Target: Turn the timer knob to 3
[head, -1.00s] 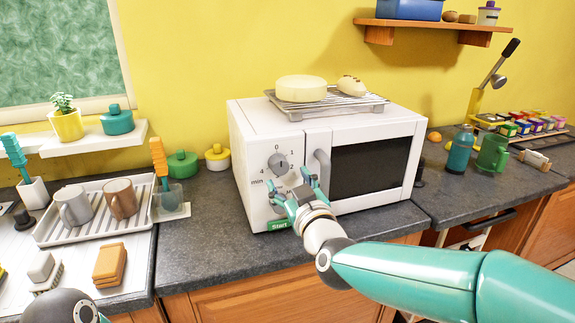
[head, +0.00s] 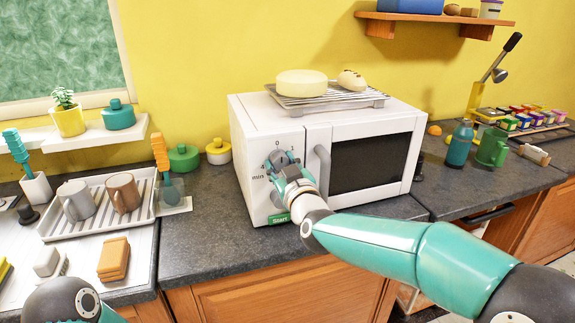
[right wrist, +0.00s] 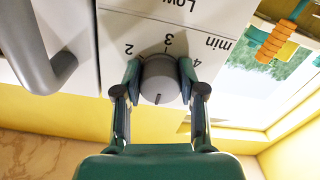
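The microwave (head: 245,150) stands on the counter, its timer knob (right wrist: 158,80) a grey round one on the left of its front. In the right wrist view the dial appears upside down, and the knob's dark mark is on the side away from the 3 (right wrist: 168,40), toward 0. My right gripper (right wrist: 160,72) (head: 284,160) has one finger on each side of the knob, seemingly with narrow gaps. In the head view it hides most of the knob. Only a part of my left arm (head: 65,300) shows at the bottom left; its gripper is out of view.
The door handle (head: 322,170) (right wrist: 42,60) is right beside the dial. A green Start button (head: 278,219) is below it. A rack (head: 335,100) with food lies on top. A dish rack (head: 150,220) with mugs is to the left. The counter before the microwave is clear.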

